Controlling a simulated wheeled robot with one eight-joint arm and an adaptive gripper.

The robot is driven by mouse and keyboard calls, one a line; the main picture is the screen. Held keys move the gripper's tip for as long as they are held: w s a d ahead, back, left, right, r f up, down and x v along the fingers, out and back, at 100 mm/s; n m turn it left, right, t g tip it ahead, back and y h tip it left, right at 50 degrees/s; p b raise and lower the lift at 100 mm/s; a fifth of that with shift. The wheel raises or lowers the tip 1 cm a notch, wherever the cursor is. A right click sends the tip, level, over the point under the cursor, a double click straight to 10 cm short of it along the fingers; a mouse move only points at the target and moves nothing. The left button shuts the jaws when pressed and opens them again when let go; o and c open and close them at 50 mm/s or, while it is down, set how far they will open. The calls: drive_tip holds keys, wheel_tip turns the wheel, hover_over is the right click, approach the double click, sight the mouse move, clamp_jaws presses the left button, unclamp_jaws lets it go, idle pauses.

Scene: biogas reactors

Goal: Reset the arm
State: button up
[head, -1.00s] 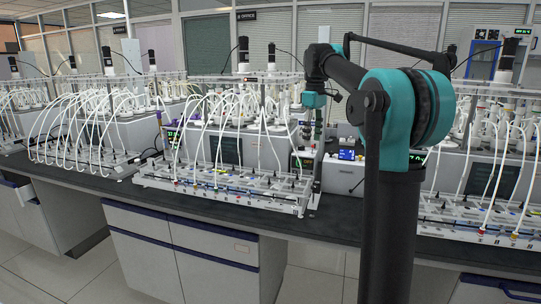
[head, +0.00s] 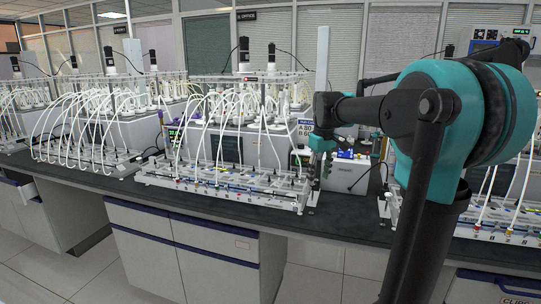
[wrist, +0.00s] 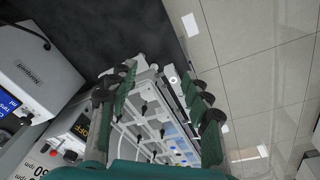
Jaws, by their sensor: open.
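My teal and black arm reaches in from the right of the head view. My gripper (head: 317,172) points down at the right end of the middle valve rack (head: 225,192). In the wrist view my gripper's green-padded fingers (wrist: 153,72) stand apart with nothing held between them. The valve rack (wrist: 150,125), with its dark knobs, shows beyond and between the fingers. Whether the fingers touch the rack cannot be told.
A white instrument box (head: 345,174) stands just right of my gripper; a white box (wrist: 38,75) is at left in the wrist view. Reactors with looping white tubes (head: 245,118) fill the bench behind. Dark bench top (head: 325,222) is bare in front; the floor (head: 310,275) is clear.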

drive_tip(key=s+d+f+m+t, duration=0.2)
drive_tip(key=s+f+m, duration=0.4)
drive_tip(key=s+f, duration=1.8)
drive_tip(key=shift+s+d+f+m+t, duration=0.25)
drive_tip(key=shift+s+d+m+t, duration=0.05)
drive_tip(key=shift+t, duration=0.1)
drive_tip(key=shift+w, duration=0.1)
